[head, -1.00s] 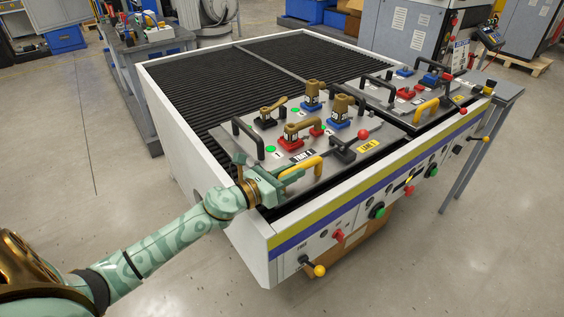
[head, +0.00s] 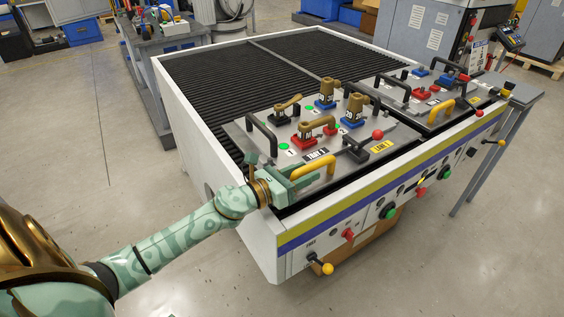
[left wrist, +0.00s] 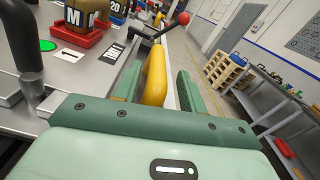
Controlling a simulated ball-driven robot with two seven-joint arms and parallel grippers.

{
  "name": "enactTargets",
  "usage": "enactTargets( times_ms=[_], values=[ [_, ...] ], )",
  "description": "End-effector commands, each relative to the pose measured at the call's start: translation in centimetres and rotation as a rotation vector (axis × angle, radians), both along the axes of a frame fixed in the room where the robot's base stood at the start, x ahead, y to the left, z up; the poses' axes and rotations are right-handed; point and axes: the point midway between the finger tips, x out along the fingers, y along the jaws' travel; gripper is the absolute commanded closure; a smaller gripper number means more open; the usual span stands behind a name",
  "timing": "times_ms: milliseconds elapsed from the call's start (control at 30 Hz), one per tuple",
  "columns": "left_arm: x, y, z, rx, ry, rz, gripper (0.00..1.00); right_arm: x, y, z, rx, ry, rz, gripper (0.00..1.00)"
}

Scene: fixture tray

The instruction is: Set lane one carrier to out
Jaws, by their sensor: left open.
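The lane one carrier (head: 348,164) is a grey plate on the near left of the white-walled bed, beside a yellow LANE 1 label (head: 381,147). It bears several brass-topped clamps and a yellow handle (head: 319,163) at its front edge. My left gripper (head: 298,178) is open at this handle. In the left wrist view the yellow handle (left wrist: 155,75) stands between the two green fingers, with a gap visible on the right finger's side. A lever with a red ball (head: 377,134) lies beyond the handle. My right gripper is not in view.
A second, similar plate with another yellow handle (head: 441,106) lies to the right. Black handles, such as the one at the plate's left (head: 262,137), stand up near my gripper. The front panel holds knobs and a yellow-ball lever (head: 327,268). Black slats behind are clear.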

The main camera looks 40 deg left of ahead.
Motion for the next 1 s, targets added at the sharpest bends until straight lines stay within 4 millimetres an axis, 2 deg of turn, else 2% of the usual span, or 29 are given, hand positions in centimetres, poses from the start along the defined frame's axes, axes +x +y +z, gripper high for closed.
enactTargets(
  times_ms=[167,400,600,800,1000],
  values=[
    [-3.5,1.3,-0.4,0.000,0.006,0.000,0.59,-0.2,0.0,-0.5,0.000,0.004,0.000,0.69],
    [-9.6,3.8,-0.4,-0.001,0.007,-0.001,0.59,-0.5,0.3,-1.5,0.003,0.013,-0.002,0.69],
    [-13.2,5.2,-0.2,-0.003,0.005,-0.002,0.59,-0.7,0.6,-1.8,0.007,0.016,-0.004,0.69],
    [-14.5,5.7,0.0,-0.001,0.002,-0.003,0.59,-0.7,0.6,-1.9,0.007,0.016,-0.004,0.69],
    [-14.5,5.8,0.0,0.000,0.002,-0.003,0.59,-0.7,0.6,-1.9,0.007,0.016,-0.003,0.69]
  ],
)
